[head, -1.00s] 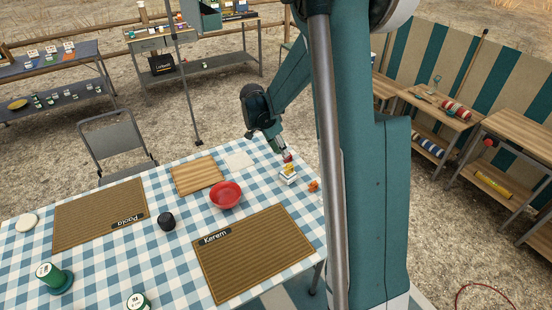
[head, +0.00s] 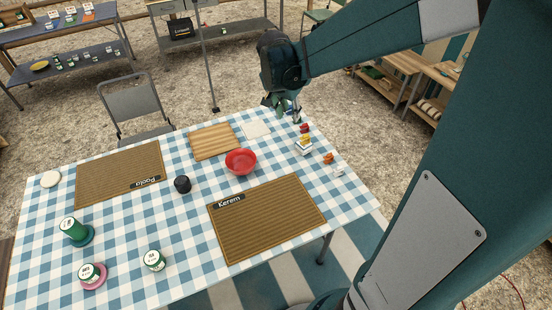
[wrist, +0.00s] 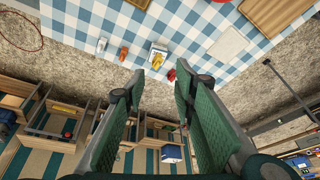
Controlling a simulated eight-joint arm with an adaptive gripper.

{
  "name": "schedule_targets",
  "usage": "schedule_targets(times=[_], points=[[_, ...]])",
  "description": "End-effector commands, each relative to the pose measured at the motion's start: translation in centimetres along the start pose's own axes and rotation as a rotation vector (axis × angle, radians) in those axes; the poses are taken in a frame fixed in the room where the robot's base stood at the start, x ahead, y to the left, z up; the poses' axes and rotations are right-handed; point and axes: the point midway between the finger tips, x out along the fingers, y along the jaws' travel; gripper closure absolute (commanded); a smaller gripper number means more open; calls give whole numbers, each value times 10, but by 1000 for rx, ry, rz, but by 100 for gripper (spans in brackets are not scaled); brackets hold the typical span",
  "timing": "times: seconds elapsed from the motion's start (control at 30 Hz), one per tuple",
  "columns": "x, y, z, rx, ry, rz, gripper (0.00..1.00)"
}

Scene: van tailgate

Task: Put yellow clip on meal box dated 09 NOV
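The yellow clip (head: 305,138) is at a small white block (head: 303,148) near the right edge of the checked table. In the wrist view the yellow clip (wrist: 158,59) overlaps the block's (wrist: 159,46) lower edge; I cannot tell whether it rests on it. My gripper (head: 286,108) is beyond the clip, near the table's far right corner. In the wrist view my gripper (wrist: 157,88) has its fingers spread, with nothing between them. I cannot make out a meal box dated 09 NOV.
A red clip (head: 304,128), an orange clip (head: 328,158) and a small white piece (head: 338,171) lie near the yellow clip. A red bowl (head: 240,161), wooden board (head: 213,141) and black jar (head: 182,184) stand left. Brown mats (head: 266,220) cover much of the table. Shelves (head: 60,45) stand far left.

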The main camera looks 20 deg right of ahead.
Motion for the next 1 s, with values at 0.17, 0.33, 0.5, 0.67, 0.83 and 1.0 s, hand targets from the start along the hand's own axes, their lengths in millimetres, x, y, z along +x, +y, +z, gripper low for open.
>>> schedule_targets(times=[0.17, 0.33, 0.5, 0.67, 0.83, 1.0], points=[[-29, 10, 20, -100, 2, -50, 72], [-53, 20, 39, -195, 8, -97, 72], [-75, 30, 59, -290, 19, -144, 72], [-93, 41, 78, -378, 31, -189, 72], [-110, 53, 98, -469, 49, -234, 72], [-124, 66, 120, -560, 71, -279, 72]])
